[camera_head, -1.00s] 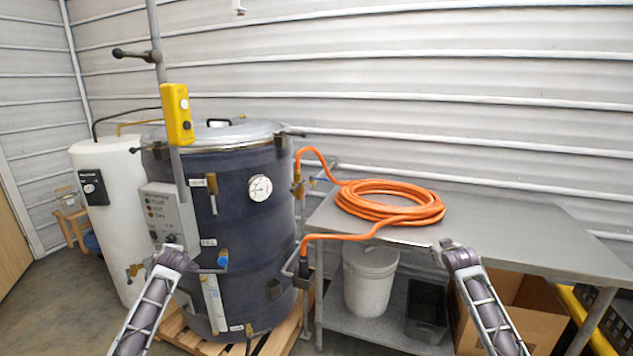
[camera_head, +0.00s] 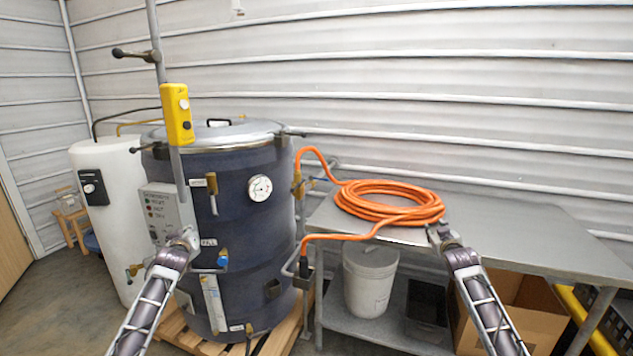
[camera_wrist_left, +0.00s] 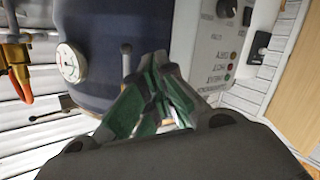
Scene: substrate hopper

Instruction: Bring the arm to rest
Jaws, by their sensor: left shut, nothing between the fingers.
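My left arm comes in from the lower left, and its gripper (camera_head: 186,238) is in front of the dark blue drum (camera_head: 245,220), by the lower part of the grey control box (camera_head: 163,212). In the left wrist view the green-padded fingers (camera_wrist_left: 155,72) are closed together with nothing between them. The drum and the control box, with its knob and lights, show behind them. My right gripper (camera_head: 441,234) is small, near the front edge of the metal table (camera_head: 500,225). Its fingers are too small to read. I cannot tell whether either gripper touches anything.
An orange hose (camera_head: 385,205) lies coiled on the table and runs to the drum's fittings. A yellow pendant (camera_head: 177,115) is on an upright pole. A white tank (camera_head: 105,230) stands left. A white bucket (camera_head: 368,285) and a cardboard box (camera_head: 535,315) are below the table.

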